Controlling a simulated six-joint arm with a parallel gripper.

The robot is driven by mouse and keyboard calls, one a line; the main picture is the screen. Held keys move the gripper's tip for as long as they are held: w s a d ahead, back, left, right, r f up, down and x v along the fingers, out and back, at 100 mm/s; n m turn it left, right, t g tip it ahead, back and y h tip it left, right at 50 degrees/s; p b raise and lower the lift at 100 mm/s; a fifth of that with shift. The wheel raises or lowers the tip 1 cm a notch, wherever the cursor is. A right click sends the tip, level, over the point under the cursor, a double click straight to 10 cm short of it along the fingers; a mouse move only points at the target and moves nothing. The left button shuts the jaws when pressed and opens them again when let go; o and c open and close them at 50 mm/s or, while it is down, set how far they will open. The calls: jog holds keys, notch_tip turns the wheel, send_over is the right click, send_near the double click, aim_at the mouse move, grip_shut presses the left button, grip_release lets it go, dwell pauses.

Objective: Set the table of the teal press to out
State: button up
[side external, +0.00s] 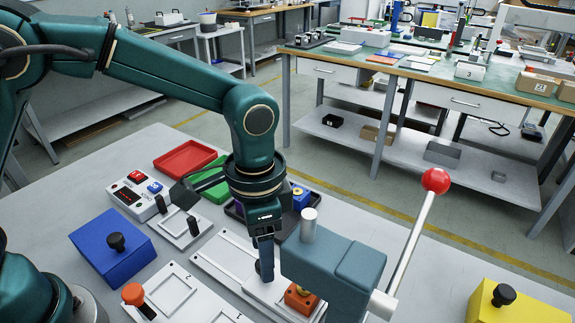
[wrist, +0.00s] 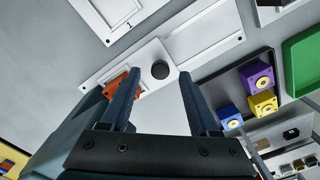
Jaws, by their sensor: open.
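The teal press (side external: 345,262) stands at the front of the workbench, its red-ball lever (side external: 436,181) raised to the right. Its white table (wrist: 100,86) carries a round dark knob (wrist: 160,69) and an orange part (wrist: 118,84). The orange part (side external: 300,299) sits below the press head. White rails (side external: 225,252) extend left from the press. My gripper (side external: 266,268) points down just left of the press head. In the wrist view, its fingers are apart and empty, with the knob between and beyond the tips. I cannot tell whether they touch it.
The press body stands close on the gripper's right. A dark tray (wrist: 233,98) holds purple and yellow parts. Red (side external: 185,157) and green (side external: 213,184) trays, a blue box (side external: 110,255), a control box (side external: 139,194) and a yellow box (side external: 515,305) are around the bench.

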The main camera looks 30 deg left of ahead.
jog(key=shift+f, duration=0.8)
grip_shut()
dwell(0.9)
